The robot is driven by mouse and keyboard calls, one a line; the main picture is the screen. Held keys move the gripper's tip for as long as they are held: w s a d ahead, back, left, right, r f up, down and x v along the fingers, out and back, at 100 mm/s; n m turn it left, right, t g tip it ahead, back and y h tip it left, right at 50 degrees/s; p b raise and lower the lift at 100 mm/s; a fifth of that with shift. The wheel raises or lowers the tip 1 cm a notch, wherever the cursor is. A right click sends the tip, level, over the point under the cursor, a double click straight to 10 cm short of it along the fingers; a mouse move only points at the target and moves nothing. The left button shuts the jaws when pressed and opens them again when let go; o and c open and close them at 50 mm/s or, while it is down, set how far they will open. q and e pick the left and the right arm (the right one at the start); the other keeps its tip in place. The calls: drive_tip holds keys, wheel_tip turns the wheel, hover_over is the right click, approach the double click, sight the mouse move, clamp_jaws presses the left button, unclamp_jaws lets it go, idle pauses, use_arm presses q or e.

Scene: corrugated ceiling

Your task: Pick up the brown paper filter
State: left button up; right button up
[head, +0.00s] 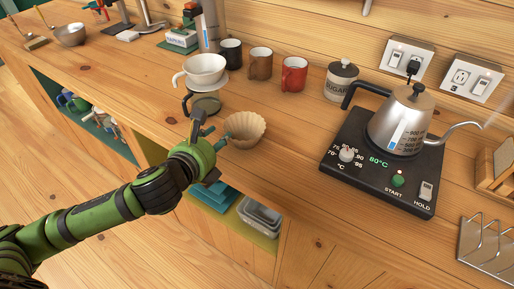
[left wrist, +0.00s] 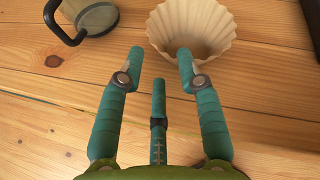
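The brown paper filter (head: 244,130) is a fluted, open-topped cone standing on the wooden counter. It also shows at the top of the left wrist view (left wrist: 192,28), with its rim cut off by the frame. My left gripper (head: 207,132) is just left of the filter in the head view. In the left wrist view its teal fingers (left wrist: 160,62) are spread apart with nothing between them. One fingertip overlaps the filter's lower edge there; I cannot tell whether they touch. My right gripper is in neither view.
A glass carafe with a dark handle (head: 205,104) and a white dripper (head: 205,71) stand left of the filter. Black, brown and red mugs (head: 293,74) stand behind. A kettle (head: 401,118) on a black heating base (head: 372,172) is to the right. Counter between filter and base is clear.

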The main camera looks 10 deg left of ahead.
sight(225, 127)
use_arm(q)
drive_tip(key=shift+w, duration=0.2)
drive_tip(key=w, duration=0.1)
drive_tip(key=w+f, duration=0.1)
drive_tip(key=shift+w+a+p, duration=0.35)
drive_tip(key=shift+a, duration=0.05)
drive_tip(key=x, duration=0.3)
drive_tip(key=shift+w+d+p, duration=0.1)
drive_tip(key=shift+w+p, duration=0.05)
drive_tip(key=shift+p, duration=0.15)
drive_tip(key=shift+w+f, duration=0.15)
drive_tip(key=shift+w, duration=0.15)
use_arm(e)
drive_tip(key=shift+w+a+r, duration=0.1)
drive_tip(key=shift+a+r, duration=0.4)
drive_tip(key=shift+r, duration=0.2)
use_arm(q)
clamp_jaws()
